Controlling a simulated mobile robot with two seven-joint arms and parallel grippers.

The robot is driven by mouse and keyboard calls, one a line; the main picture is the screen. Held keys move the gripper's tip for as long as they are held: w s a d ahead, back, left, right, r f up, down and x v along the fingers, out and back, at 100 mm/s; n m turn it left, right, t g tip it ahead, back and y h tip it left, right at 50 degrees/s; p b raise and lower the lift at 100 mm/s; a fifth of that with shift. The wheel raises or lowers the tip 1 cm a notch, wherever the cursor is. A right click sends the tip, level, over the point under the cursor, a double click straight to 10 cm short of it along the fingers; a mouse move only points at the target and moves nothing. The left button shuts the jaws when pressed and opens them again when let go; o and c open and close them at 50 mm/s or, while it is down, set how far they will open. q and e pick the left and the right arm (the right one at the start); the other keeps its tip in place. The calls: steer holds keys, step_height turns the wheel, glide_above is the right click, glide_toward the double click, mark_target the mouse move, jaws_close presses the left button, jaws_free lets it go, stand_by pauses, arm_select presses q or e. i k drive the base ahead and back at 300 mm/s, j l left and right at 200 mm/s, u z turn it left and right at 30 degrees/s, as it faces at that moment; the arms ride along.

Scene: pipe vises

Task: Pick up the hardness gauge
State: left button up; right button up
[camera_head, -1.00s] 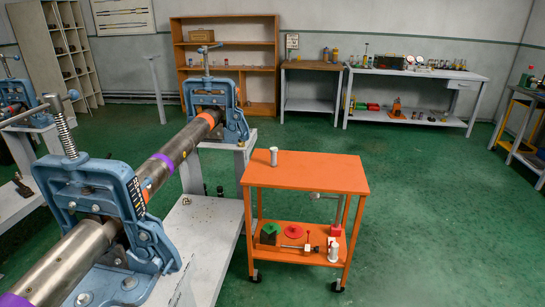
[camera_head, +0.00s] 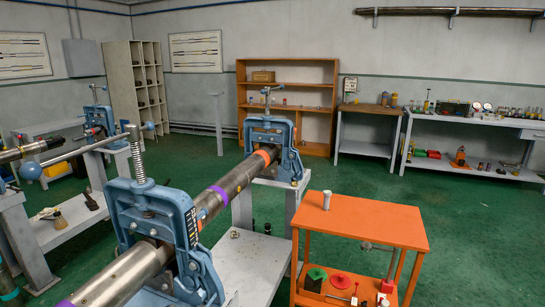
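No thing in view is clearly recognisable as the hardness gauge. A small upright silver cylinder (camera_head: 327,200) stands near the back left of the top of the orange cart (camera_head: 385,225); I cannot tell whether it is the gauge. The cart's lower shelf holds a green block (camera_head: 315,279), a red disc (camera_head: 340,281) and other small items, partly cut off by the bottom edge. Neither of my grippers is in view.
A long steel pipe (camera_head: 230,187) lies in a near blue vise (camera_head: 165,220) and a far blue vise (camera_head: 272,135), left of the cart. A wooden shelf (camera_head: 287,62) and a workbench (camera_head: 480,122) line the back wall. Green floor is clear behind the cart.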

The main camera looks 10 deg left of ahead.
mark_target(327, 193)
steer(key=i+l+u, duration=0.35)
steer(key=i+l, duration=0.35)
steer(key=i+l+u, duration=0.3)
steer(key=i+l, duration=0.55)
steer(key=l, duration=0.1)
